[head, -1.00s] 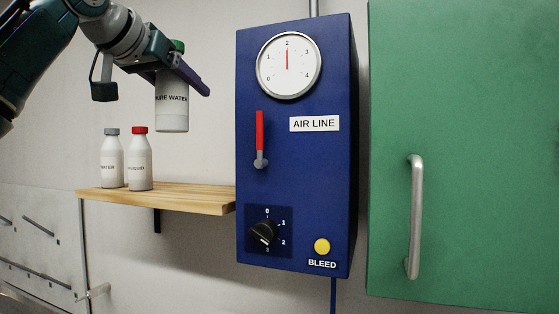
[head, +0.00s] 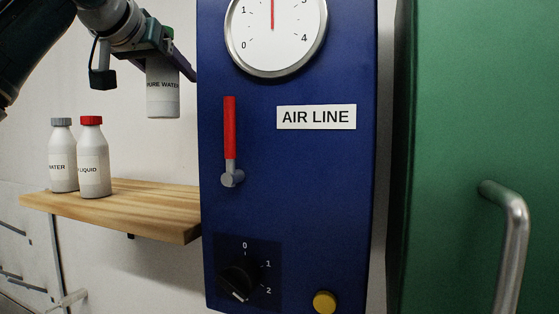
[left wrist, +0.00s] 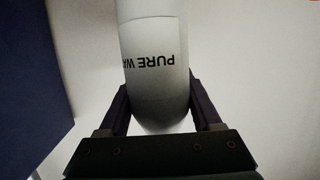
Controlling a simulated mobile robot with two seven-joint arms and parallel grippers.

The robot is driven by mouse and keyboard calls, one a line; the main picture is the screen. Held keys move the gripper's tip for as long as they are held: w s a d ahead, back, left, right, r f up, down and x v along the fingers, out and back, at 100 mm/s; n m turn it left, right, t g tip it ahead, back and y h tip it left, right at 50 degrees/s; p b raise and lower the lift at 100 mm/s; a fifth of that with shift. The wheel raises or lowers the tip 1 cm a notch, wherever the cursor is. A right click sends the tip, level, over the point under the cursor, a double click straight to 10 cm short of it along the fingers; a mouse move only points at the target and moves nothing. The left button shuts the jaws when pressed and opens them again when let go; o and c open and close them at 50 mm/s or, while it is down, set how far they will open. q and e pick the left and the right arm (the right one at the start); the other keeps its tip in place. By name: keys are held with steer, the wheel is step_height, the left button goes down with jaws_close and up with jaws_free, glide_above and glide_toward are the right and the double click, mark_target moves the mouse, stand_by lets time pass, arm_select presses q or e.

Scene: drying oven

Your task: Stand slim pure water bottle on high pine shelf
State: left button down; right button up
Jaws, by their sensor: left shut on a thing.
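A slim white bottle labelled PURE WATER (head: 163,98) hangs upright in my left gripper (head: 170,58), above the pine shelf and apart from it. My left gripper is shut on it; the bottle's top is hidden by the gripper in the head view. In the left wrist view the bottle (left wrist: 157,75) sits between the two fingers (left wrist: 160,108), with its lettering upside down. The pine shelf (head: 150,209) is on the wall at left, its right part bare. My right gripper is not in view.
A grey-capped bottle (head: 62,160) and a red-capped bottle (head: 93,165) stand on the shelf's left part. The blue AIR LINE box (head: 300,190), with its red lever (head: 230,130), borders the shelf's right end. A green cabinet (head: 450,120) with a metal handle is at far right.

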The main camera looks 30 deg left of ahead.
arm_select(q)
step_height(320, 180, down, 14)
steer(key=b, duration=1.2)
steer(key=shift+f, duration=0.1)
steer(key=shift+r, duration=0.2)
steer(key=c, duration=0.5)
jaws_free()
steer(key=shift+f, duration=0.25)
steer(key=o, duration=0.4)
steer(key=shift+r, duration=0.1)
steer(key=shift+o, duration=0.2)
